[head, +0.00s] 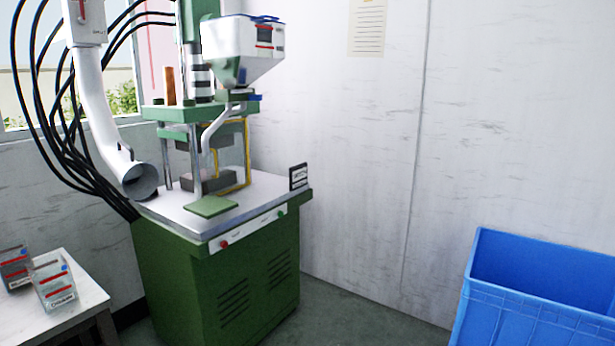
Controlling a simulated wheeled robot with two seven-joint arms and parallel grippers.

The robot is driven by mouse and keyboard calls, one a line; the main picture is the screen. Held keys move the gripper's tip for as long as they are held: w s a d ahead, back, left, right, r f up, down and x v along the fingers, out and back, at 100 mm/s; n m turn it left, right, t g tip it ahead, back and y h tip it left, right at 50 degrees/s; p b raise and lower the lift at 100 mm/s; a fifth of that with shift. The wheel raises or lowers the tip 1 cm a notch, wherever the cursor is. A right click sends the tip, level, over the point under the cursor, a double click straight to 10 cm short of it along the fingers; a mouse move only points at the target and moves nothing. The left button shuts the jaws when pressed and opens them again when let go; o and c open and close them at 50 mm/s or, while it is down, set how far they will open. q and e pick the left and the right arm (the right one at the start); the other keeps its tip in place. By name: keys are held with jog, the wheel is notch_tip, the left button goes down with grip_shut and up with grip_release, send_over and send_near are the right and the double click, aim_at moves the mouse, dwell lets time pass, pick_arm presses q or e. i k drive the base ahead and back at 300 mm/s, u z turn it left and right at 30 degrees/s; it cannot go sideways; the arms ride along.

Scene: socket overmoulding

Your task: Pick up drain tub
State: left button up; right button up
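No thing in view is clearly marked as the drain tub. A large blue plastic tub (530,290) stands at the lower right, cut off by the right and bottom edges. Its inside bottom is hidden. Two small grey labelled containers, one at the left (14,268) and one beside it (54,285), stand on a white table at the lower left. I cannot tell whether any of these is the drain tub. Neither of my grippers is in view.
A green moulding machine (215,280) with a white hopper (243,50) stands in the middle left. A white duct (100,115) and black cables hang left of it. The white table (85,290) is at lower left. Grey floor (370,315) is clear between machine and blue tub.

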aim_at(51, 275)
jog(key=u, duration=1.75)
